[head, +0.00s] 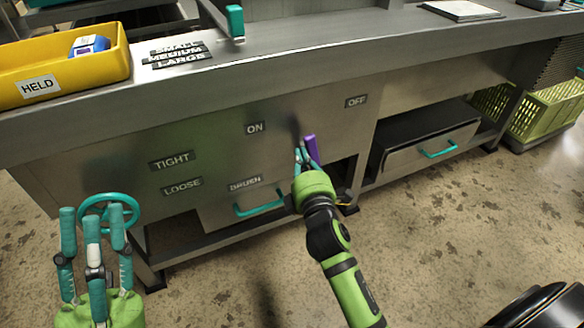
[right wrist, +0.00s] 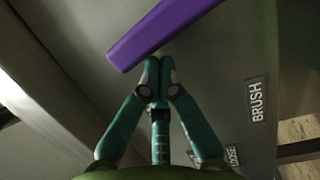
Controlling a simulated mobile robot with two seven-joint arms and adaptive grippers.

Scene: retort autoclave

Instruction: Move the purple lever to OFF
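The purple lever (head: 312,150) is on the front panel of the steel counter, below and between the ON label (head: 255,128) and the OFF label (head: 356,101). In the right wrist view the lever (right wrist: 160,34) slants across the top, just past my fingertips. My right gripper (head: 301,153) is at the lever's left side, its fingers together with nothing seen between them. In the right wrist view the fingertips (right wrist: 159,66) touch or nearly touch the lever; I cannot tell which. My left gripper (head: 92,214) is open and empty at the lower left, away from the lever.
A teal handwheel (head: 108,203) is behind my left gripper. A drawer with a teal handle (head: 260,209) is below the BRUSH label (head: 245,184). Another drawer (head: 430,147) is to the right. A yellow HELD bin (head: 92,81) sits on the counter.

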